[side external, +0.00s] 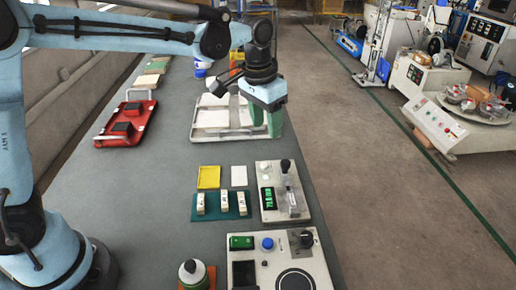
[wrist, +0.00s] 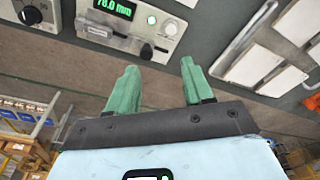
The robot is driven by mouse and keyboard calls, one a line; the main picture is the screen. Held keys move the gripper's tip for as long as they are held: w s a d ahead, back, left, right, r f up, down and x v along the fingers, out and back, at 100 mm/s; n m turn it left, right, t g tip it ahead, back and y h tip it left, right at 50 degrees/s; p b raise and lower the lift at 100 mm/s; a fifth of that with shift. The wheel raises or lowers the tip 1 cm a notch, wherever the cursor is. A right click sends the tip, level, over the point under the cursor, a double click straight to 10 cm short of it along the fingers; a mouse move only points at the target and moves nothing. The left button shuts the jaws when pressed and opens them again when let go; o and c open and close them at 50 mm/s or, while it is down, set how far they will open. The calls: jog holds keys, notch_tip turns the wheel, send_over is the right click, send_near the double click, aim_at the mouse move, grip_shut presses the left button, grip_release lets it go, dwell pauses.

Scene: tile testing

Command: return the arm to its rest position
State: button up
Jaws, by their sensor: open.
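My gripper (side external: 267,122) hangs over the right edge of the bench, beside the right end of a pale tray (side external: 205,136). Its two green fingers point down. In the wrist view my gripper (wrist: 158,72) shows its fingers well apart, with nothing between them. My arm reaches across the bench from the left, bent down at the wrist. The fingers overlap part of the tray's right side in the side view, so whether they touch it cannot be told there.
A gauge with a green display (side external: 268,198) stands nearer the camera; it also shows in the wrist view (wrist: 135,25). A teal rack (side external: 232,213) holds white tiles. A yellow tray (side external: 209,177), a larger instrument (side external: 323,265) and a red tray (side external: 140,127) share the bench. Floor lies right.

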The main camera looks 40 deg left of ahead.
jog(key=s+a+n+t, duration=0.1)
jog(key=s+a, duration=0.3)
jog(key=s, duration=0.4)
jog(key=s+a+n+t, duration=0.1)
jog(key=s+a+t, duration=0.3)
jog(key=s, duration=0.4)
jog(key=shift+a+f+t, duration=0.25)
jog(key=shift+f+t, duration=0.05)
jog(key=shift+f, duration=0.05)
